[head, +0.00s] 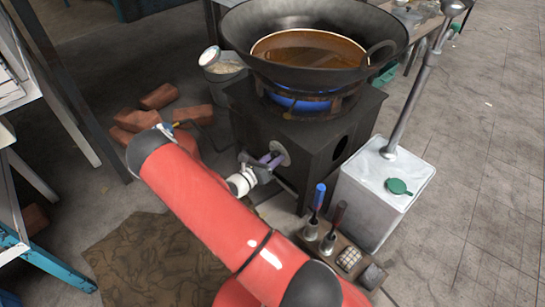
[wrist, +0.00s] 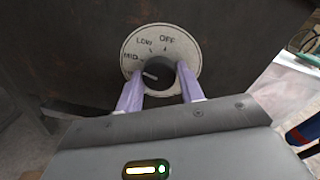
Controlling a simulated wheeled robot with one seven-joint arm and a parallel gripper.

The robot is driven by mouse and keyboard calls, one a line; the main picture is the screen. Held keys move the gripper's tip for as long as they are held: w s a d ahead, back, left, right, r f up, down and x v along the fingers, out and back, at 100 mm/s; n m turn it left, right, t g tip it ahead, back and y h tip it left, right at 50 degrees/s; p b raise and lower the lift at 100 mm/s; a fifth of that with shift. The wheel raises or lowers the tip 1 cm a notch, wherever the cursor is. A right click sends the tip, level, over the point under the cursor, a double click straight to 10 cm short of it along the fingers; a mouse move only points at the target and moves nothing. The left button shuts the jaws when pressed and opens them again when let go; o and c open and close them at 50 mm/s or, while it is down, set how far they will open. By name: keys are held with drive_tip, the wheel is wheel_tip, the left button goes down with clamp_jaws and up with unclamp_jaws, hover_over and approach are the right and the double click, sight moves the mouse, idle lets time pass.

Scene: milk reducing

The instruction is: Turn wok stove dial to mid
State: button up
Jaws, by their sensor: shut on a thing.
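The stove dial (wrist: 158,72) is a black knob on a round pale plate (wrist: 190,42) marked OFF, LOW and MID. The plate's lower edge is hidden by my fingers. The knob's white line points left, close to the MID mark and slightly below it. My gripper (wrist: 160,88) has its two purple fingers on either side of the knob and is shut on it. In the head view my gripper (head: 271,160) reaches the front of the dark stove (head: 315,160). A wok (head: 350,70) with brown liquid sits on top over a blue flame.
A white canister (head: 385,185) with a green lid stands right of the stove. A small box with upright-handled tools (head: 345,258) lies in front of it. Bricks (head: 140,120) and a bucket (head: 225,80) are at left. Floor at far right is clear.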

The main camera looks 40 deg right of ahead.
idle(0.3)
drive_tip(key=o, duration=1)
drive_tip(key=v, duration=0.7)
drive_tip(key=shift+a, duration=0.4)
